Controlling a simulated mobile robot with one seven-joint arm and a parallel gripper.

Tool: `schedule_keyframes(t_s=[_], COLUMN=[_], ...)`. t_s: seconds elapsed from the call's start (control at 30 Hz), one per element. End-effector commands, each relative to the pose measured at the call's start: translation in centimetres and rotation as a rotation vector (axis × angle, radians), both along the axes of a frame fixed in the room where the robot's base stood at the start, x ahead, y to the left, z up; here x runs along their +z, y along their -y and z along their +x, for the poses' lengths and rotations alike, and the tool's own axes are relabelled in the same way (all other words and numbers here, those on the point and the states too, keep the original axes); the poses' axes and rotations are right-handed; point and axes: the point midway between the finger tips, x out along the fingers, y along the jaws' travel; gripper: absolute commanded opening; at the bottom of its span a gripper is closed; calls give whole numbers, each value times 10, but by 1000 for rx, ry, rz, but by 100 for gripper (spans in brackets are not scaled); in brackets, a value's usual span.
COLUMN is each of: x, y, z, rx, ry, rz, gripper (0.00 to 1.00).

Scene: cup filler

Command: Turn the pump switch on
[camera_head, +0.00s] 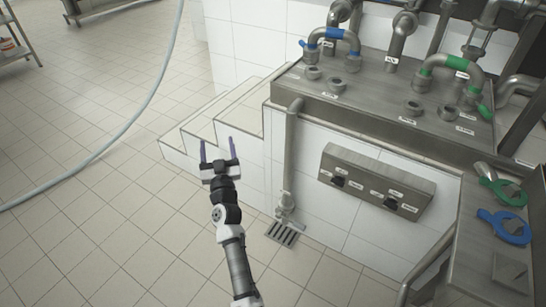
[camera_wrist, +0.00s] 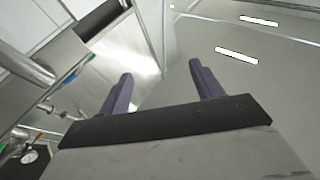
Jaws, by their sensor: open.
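A metal switch panel (camera_head: 377,181) is mounted on the white tiled wall at the right in the head view. It carries two dark knobs, a left one (camera_head: 339,181) and a right one (camera_head: 391,202), with small white labels too small to read. I cannot tell which one is the pump switch or how either is set. My gripper (camera_head: 218,146) is open and empty, left of the panel and apart from it, with its purple fingers pointing up in the picture. In the wrist view the gripper (camera_wrist: 159,90) shows two spread fingers with nothing between them; the panel is not seen there.
A vertical pipe (camera_head: 290,150) runs down the wall between my gripper and the panel, above a floor drain (camera_head: 283,234). White tiled steps (camera_head: 215,115) stand behind my gripper. A metal counter (camera_head: 490,260) holds blue and green ring-shaped items at the right. The tiled floor at left is mostly clear.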

Motion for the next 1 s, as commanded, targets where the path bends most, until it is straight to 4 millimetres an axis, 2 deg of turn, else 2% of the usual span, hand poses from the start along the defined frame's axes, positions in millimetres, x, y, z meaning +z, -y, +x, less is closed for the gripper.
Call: schedule_keyframes(t_s=[0.03, 0.1, 0.2, 0.3, 0.43, 0.5, 0.57, 0.77, 1.0], x=[-12, -45, -84, -113, -136, -143, -146, -146, -147], y=[57, 122, 196, 247, 280, 288, 293, 309, 337], z=[-6, -24, -64, -104, -141, -150, -151, -127, -84], rx=[-121, -271, -464, -614, -729, -758, -769, -770, -767], ry=[-61, -128, -216, -287, -343, -358, -363, -359, -360], rz=[6, 17, 27, 34, 39, 39, 39, 40, 39], gripper=[65, 65, 65, 65, 65, 65, 65, 65, 65])
